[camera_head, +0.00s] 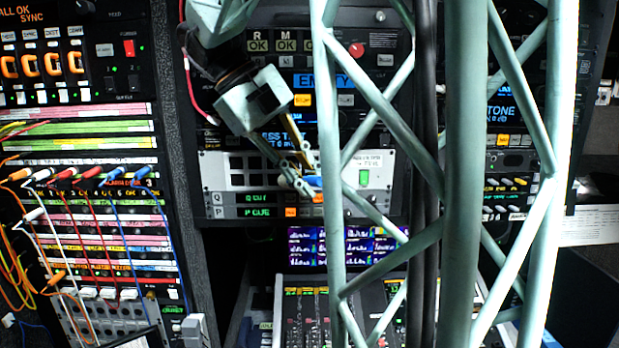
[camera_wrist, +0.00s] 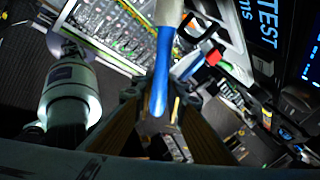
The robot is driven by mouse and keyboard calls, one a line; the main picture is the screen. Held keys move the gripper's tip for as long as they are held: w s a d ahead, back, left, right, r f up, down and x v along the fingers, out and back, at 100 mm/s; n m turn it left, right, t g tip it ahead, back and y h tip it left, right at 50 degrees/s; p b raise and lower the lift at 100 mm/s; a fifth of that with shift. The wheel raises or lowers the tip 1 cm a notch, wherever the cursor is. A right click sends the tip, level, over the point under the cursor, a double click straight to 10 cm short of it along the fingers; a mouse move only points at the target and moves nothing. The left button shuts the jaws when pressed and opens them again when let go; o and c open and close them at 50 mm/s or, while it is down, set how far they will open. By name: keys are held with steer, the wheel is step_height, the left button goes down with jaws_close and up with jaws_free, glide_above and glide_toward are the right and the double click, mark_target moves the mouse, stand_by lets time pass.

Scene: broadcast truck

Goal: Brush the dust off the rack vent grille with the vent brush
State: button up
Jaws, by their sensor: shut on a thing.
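My gripper (camera_head: 307,184) is in front of a pale panel with dark slots (camera_head: 237,180), near the middle of the head view. This panel may be the vent grille, but I cannot be sure, and I cannot make out dust. My gripper is shut on the vent brush, whose blue handle (camera_head: 314,181) shows only as a small patch there. In the wrist view the blue handle (camera_wrist: 162,70) stands between the two fingers (camera_wrist: 160,98) and points toward the top edge. The brush's far end is cut off, and I cannot tell whether it touches anything.
A patch bay with many coloured cables (camera_head: 90,215) fills the left. Lit screens and buttons surround the slotted panel. A colourful monitor strip (camera_head: 300,245) and a fader console (camera_head: 305,315) lie below it. A white sheet (camera_head: 590,225) is at the far right.

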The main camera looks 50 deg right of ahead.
stand_by(0.4)
steer(key=shift+r, duration=2)
steer(key=shift+f, duration=0.2)
steer(key=shift+f, duration=1.8)
steer(key=shift+r, duration=0.1)
steer(key=shift+r, duration=1.9)
steer(key=shift+s+a, duration=0.1)
steer(key=shift+a, duration=0.05)
steer(key=shift+s+a, duration=0.9)
steer(key=shift+a, duration=0.25)
steer(key=shift+s+a, duration=0.85)
steer(key=shift+a, duration=0.25)
